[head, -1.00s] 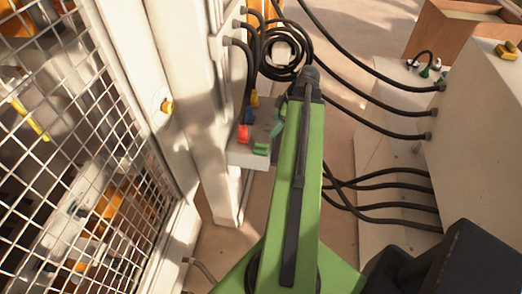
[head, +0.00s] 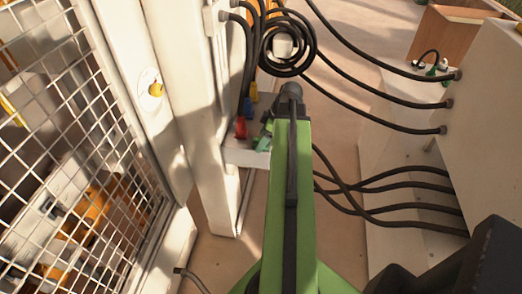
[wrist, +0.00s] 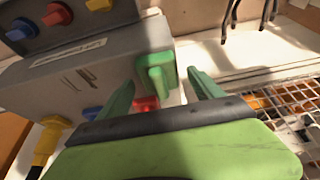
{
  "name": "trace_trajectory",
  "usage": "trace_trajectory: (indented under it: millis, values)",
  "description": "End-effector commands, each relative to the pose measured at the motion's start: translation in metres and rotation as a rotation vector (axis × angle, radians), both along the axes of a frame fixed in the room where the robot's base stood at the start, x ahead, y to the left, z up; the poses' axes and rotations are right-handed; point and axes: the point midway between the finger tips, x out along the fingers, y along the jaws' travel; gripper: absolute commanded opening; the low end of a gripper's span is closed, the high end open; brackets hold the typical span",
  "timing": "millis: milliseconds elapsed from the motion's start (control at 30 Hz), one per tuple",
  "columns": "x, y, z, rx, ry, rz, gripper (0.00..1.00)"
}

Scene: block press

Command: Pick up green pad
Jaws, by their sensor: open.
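The green pad (wrist: 156,76) is a small block at the corner of a grey box in the wrist view. In the head view the green pad (head: 263,144) sits at the end of a pale ledge, partly behind my arm. My gripper (wrist: 162,82) is open, with one green finger on either side of the pad in the picture. The pad appears just beyond the fingertips; I cannot tell whether they touch it. In the head view my gripper (head: 268,130) is small and mostly hidden by my green arm.
A red block (head: 241,127), a blue block (head: 248,107) and a yellow block (head: 254,92) stand close to the pad. Black cables (head: 380,98) run across the right. A wire mesh fence (head: 75,160) and a white post stand at left.

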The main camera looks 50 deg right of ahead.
Motion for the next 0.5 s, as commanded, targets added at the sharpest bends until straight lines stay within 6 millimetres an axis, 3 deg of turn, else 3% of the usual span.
trace_trajectory:
  millis: [33, 233, 500]
  values:
    - [0.0015, 0.0008, -0.0089, 0.000, 0.000, 0.000, 0.75]
    - [0.0016, 0.0010, -0.0048, 0.000, 0.000, -0.001, 0.75]
    - [0.0013, 0.0007, -0.0048, 0.001, 0.000, -0.002, 0.41]
